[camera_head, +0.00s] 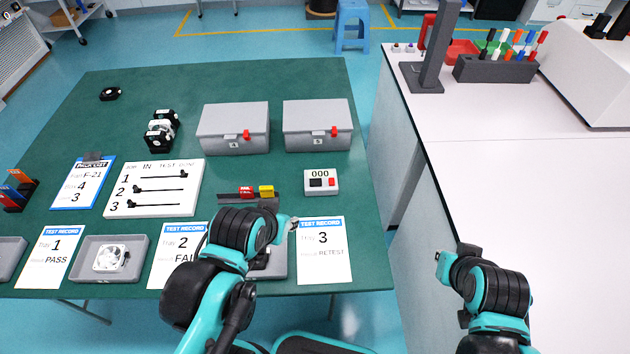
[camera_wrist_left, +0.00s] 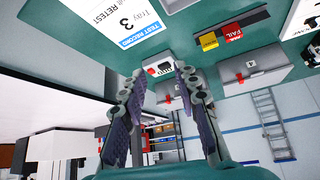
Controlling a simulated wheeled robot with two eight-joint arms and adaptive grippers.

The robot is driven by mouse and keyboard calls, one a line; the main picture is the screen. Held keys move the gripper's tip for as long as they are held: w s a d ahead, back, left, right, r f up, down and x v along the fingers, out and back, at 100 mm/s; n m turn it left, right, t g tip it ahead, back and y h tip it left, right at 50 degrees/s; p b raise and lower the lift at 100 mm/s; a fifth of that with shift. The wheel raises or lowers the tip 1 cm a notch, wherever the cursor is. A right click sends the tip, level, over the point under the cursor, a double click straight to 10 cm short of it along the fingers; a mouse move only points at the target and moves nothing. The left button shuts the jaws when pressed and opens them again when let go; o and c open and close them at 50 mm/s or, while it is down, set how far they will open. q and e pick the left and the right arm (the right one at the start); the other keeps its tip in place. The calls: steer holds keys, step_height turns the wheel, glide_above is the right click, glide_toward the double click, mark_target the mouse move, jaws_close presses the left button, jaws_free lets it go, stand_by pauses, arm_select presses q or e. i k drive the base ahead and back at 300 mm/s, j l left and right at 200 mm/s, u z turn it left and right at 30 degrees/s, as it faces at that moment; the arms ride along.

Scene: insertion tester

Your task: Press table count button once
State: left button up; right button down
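The counter (camera_head: 321,181) is a small white box on the right part of the green table. Its display reads 000, with a black button and a red button below it. It also shows in the left wrist view (camera_wrist_left: 158,68), beyond my fingertips. My left gripper (camera_head: 293,224) is in front of the counter, lower and slightly left in the head view, and apart from it. In the left wrist view its two fingers are spread with nothing between them (camera_wrist_left: 160,80). My right gripper (camera_head: 441,257) is over by the white bench; its fingers are too hidden to judge.
Two grey lidded boxes (camera_head: 234,128) (camera_head: 317,125) stand behind the counter. A holder with red and yellow blocks (camera_head: 249,194) is to its left. A Test Record 3 sheet (camera_head: 323,262) lies in front. The white bench (camera_head: 500,190) is to the right.

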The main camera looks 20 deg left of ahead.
mark_target(316, 182)
steer(key=i+l+u, duration=0.15)
steer(key=u, duration=0.3)
steer(key=i+l+u, duration=0.1)
steer(key=l+u, duration=0.15)
steer(key=u, duration=0.2)
steer(key=l+u, duration=0.25)
steer(key=u, duration=0.2)
